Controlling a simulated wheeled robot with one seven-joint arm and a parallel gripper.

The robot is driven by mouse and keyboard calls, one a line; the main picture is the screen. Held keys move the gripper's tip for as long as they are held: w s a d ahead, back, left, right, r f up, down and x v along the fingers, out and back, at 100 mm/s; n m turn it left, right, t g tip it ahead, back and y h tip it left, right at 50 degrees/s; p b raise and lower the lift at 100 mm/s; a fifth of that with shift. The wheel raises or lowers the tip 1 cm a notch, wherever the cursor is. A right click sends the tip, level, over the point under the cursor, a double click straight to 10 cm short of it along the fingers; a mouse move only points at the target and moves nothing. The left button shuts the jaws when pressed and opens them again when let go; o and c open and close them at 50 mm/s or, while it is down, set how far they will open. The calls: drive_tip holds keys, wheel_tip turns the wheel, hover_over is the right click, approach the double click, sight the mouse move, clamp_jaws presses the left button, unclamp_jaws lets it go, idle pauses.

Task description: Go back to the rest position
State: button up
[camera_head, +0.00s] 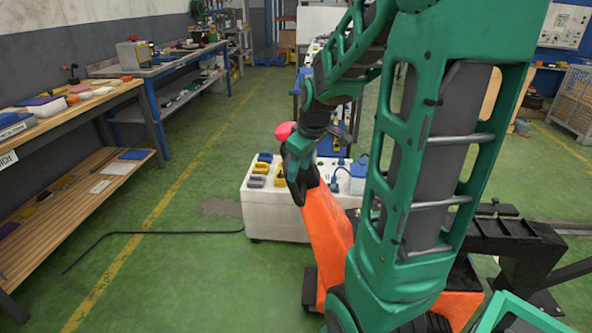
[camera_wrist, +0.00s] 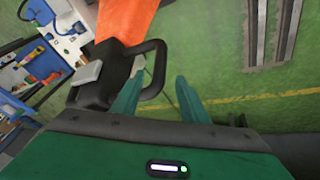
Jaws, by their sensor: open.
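In the wrist view, the two green fingers of my gripper (camera_wrist: 157,88) stand apart with nothing held between them. A black looped handle (camera_wrist: 150,65) on an orange part (camera_wrist: 125,20) lies beyond the fingers, and the left finger overlaps it in the picture. I cannot tell the distance between them. In the head view, my green arm bends at the top and comes down over the orange part (camera_head: 326,225) near the middle. The fingertips cannot be made out there.
A white workstation (camera_head: 275,222) with blue and yellow pieces stands behind my arm. A wooden bench (camera_head: 60,120) and a blue-framed bench (camera_head: 175,65) line the left wall. A black cable (camera_head: 150,233) crosses the green floor. Metal rails (camera_wrist: 270,30) show in the wrist view. The left aisle is mostly clear.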

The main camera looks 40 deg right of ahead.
idle(0.3)
drive_tip(key=s+a+m+g, duration=0.2)
drive_tip(key=s+a+m, duration=0.2)
drive_tip(key=s, duration=0.7)
drive_tip(key=s+a+m+g+y, duration=0.1)
drive_tip(key=s+a+m, duration=0.3)
drive_tip(key=s, duration=0.8)
drive_tip(key=shift+a+r+m+g, duration=0.25)
drive_tip(key=shift+a+m+g, duration=0.2)
drive_tip(key=shift+g, duration=0.25)
drive_tip(key=shift+w+f, duration=0.25)
drive_tip(key=shift+w, duration=0.3)
